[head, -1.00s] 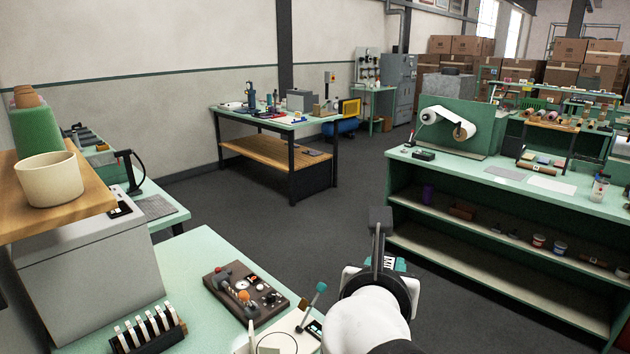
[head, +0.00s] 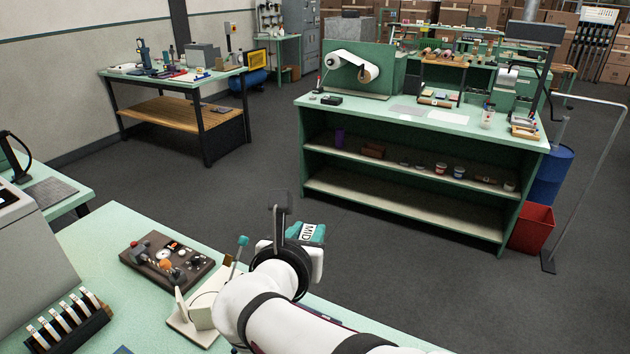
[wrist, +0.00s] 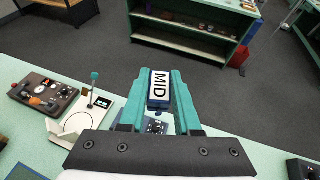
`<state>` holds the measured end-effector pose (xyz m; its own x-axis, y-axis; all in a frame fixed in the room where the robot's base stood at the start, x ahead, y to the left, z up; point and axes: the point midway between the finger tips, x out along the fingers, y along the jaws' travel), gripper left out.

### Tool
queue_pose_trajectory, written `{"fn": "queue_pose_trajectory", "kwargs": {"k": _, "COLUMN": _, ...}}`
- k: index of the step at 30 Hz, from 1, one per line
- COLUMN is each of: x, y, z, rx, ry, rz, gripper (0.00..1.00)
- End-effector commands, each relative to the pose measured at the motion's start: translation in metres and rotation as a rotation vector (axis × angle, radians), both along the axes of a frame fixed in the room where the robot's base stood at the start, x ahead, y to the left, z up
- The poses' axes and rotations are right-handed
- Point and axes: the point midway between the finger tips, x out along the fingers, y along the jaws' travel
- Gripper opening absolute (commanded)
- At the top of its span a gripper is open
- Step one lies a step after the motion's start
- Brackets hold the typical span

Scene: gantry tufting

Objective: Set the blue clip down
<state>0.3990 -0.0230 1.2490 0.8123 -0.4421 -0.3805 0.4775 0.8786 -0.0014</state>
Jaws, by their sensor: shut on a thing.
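My gripper (head: 305,240) is at the end of my white arm, out near the far edge of the pale green bench in the head view. In the wrist view its two teal fingers (wrist: 158,88) are shut on the blue clip (wrist: 158,104). The clip is dark blue with a white label reading MID, and its sides are hidden by the fingers. The label also shows in the head view. The clip is held up in the air, with grey floor and a strip of bench behind it.
A brown panel with knobs (head: 168,262) and a cream stand with a teal-topped lever (head: 205,305) sit on the near bench (head: 90,238). A rack of white-labelled pieces (head: 65,322) is at lower left. A green workbench (head: 420,115) with shelves stands across open floor.

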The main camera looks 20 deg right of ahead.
Motion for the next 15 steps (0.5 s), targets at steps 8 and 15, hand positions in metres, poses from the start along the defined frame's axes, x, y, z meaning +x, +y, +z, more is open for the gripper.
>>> {"fn": "queue_pose_trajectory", "kwargs": {"k": 8, "x": -0.054, "y": -0.06, "z": -0.151, "rx": -0.016, "ry": 0.009, "rz": -0.611, "gripper": 0.0}}
{"fn": "queue_pose_trajectory", "kwargs": {"k": 15, "x": -0.183, "y": -0.11, "z": -0.245, "rx": -0.015, "ry": 0.001, "rz": -1.356, "gripper": 0.0}}
